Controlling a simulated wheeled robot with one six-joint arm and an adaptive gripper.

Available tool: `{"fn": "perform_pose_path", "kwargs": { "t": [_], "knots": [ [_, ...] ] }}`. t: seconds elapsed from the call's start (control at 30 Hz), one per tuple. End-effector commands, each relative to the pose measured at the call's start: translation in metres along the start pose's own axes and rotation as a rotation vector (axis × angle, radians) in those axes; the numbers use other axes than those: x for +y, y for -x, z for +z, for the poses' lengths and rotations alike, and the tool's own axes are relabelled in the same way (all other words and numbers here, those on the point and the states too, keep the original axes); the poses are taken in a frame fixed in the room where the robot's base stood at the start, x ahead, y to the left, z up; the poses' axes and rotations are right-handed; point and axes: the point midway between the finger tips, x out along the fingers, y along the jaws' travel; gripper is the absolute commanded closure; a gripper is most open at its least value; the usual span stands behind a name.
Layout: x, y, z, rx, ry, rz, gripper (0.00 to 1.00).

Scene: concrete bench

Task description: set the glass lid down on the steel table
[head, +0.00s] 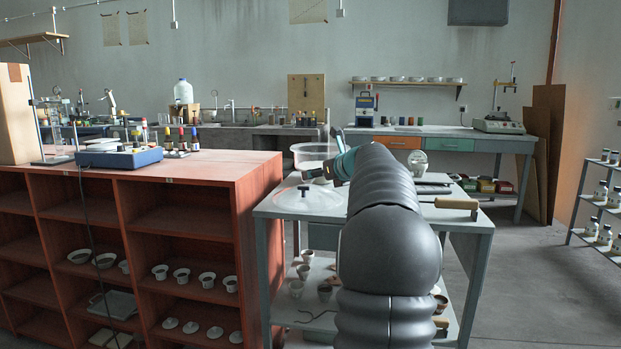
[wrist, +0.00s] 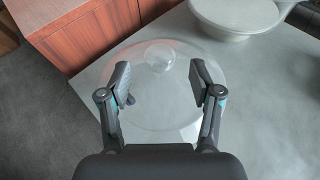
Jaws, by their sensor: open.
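The glass lid (wrist: 150,100) is a clear round disc with a glass knob (wrist: 159,58). In the wrist view it lies on or very close to the grey steel table (wrist: 265,120), near the table's corner. My gripper (wrist: 159,82) is open, its two fingers apart above the lid on either side of the line to the knob. No contact with the knob shows. In the head view the lid (head: 304,203) is at the left side of the steel table (head: 472,222), and my arm hides much of the tabletop. My gripper (head: 312,174) is partly seen above the lid.
A red-brown shelf unit (head: 205,215) borders the table on the left. A wooden-handled tool (head: 456,204) lies at the table's right.

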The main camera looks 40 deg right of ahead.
Motion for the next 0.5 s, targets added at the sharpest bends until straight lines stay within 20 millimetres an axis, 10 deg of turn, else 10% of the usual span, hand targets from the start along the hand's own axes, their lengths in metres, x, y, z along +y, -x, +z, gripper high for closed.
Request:
{"fn": "perform_pose_path", "kwargs": {
  "t": [0.5],
  "knots": [
    [0.001, 0.068, 0.000, 0.000, 0.000, 0.002, 0.36]
  ]
}}
